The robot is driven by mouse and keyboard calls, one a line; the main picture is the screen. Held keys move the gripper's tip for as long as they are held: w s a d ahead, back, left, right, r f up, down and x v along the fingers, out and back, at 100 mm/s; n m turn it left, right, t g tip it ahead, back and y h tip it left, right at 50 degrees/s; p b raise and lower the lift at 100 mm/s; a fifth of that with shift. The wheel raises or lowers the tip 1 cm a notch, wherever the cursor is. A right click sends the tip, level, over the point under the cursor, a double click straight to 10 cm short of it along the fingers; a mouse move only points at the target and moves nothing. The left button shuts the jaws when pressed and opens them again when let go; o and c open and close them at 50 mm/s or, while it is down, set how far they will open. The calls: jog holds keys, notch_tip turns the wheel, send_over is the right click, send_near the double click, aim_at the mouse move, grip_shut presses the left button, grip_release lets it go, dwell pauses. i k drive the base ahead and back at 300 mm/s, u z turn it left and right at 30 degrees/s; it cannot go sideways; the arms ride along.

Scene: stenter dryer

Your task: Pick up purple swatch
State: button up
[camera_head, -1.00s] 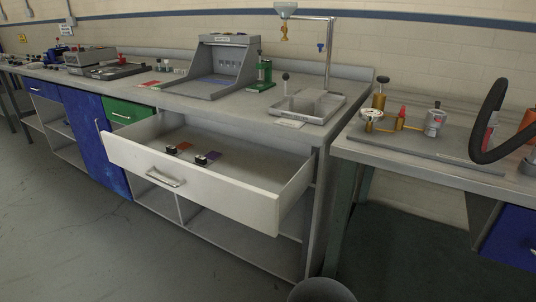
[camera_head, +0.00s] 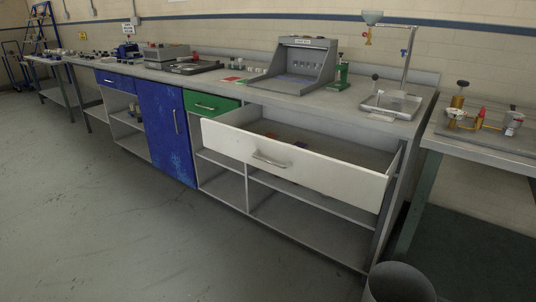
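A wide white drawer (camera_head: 318,174) stands pulled open from the bench. Inside it, near the left and partly hidden behind the drawer front, a small purple-blue patch (camera_head: 299,144) shows, likely the purple swatch. A small orange-brown patch (camera_head: 271,135) lies to its left. Both are too small here to tell their details. My gripper is not in view.
A grey bench (camera_head: 250,92) runs along the wall, with a grey light booth (camera_head: 302,62) and a metal tray (camera_head: 392,105) on top. A blue door (camera_head: 165,130) and green drawer (camera_head: 207,105) are shut. A grey bin (camera_head: 400,284) stands at front right. The left floor is clear.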

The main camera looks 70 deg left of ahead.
aim_at(297, 143)
jog(key=z, duration=0.15)
jog(key=k, duration=0.35)
jog(key=u, duration=2.25)
